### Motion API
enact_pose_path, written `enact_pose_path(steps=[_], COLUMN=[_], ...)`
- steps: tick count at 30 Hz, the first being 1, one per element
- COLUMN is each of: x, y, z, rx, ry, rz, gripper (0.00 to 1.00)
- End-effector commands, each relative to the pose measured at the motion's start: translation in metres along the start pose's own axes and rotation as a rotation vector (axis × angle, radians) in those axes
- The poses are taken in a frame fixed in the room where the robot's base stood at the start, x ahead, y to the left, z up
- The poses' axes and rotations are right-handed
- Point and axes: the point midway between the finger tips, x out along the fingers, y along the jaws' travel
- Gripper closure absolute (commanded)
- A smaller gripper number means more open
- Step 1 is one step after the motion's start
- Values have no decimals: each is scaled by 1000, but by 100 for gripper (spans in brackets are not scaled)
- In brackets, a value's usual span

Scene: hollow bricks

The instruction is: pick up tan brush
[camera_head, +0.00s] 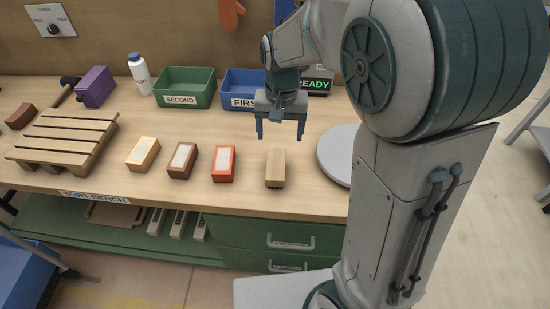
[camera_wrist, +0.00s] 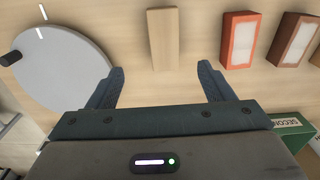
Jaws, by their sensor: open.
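A plain tan block (camera_head: 276,168), which looks like the tan brush, lies on the wooden bench at the right end of a row of blocks. In the wrist view the tan block (camera_wrist: 163,38) lies ahead of the fingertips, roughly centred between them. My gripper (camera_head: 280,134) is open and empty above the bench, behind the tan block in the head view. The wrist view shows both fingers of my gripper (camera_wrist: 160,68) apart, with bare bench between them. Another tan block (camera_head: 143,154) with a pale top lies at the row's left end.
A red block (camera_head: 223,163) and a brown block (camera_head: 183,160) lie left of the plain tan block. A grey disc (camera_head: 337,154) is to its right. Green (camera_head: 184,99) and blue (camera_head: 234,104) bins stand behind. A slatted rack (camera_head: 64,138) is at left.

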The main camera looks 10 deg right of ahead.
Motion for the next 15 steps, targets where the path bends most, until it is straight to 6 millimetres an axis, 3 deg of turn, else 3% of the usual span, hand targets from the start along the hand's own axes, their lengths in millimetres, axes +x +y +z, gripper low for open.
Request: enact_pose_path(steps=[5, 15], x=[10, 73], y=[-9, -8], z=[-8, -7], rx=[9, 10], ry=[-11, -13], rz=[16, 18], gripper=[25, 25])
